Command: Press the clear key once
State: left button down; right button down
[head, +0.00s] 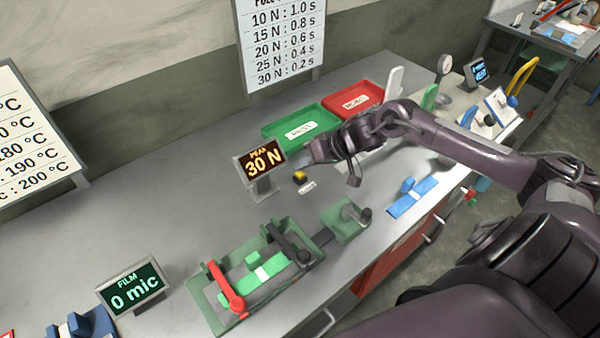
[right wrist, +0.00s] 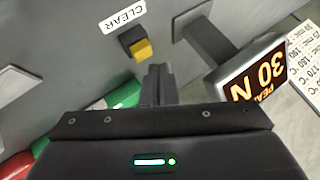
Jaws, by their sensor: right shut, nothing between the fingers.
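The clear key (head: 300,177) is a small yellow-topped button on a dark base on the grey bench, in front of the peak display. In the right wrist view the yellow key (right wrist: 141,49) stands beside a white label reading CLEAR (right wrist: 123,16). The peak display (head: 262,163) reads 30 N; it also shows in the right wrist view (right wrist: 258,75). My right gripper (head: 312,152) is shut and empty. Its fingertips (right wrist: 158,72) are close to the key, and whether they touch it I cannot tell. My left gripper is not in view.
A green fixture with a red lever (head: 228,288) stands in front of the key. A green tray (head: 301,123) and a red tray (head: 352,98) lie behind. A film display (head: 134,288) reads 0 mic at front left. The bench left of the peak display is clear.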

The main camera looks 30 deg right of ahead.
aim_at(304, 174)
jog(key=shift+f, duration=0.15)
dwell(0.6)
jog(key=shift+f, duration=0.25)
jog(key=shift+f, duration=0.55)
dwell(0.8)
jog(key=shift+r+p, duration=0.9)
jog(key=shift+p, duration=0.55)
notch_tip(304, 174, up, 5)
jog(key=p, duration=0.6)
jog(key=shift+r, duration=0.1)
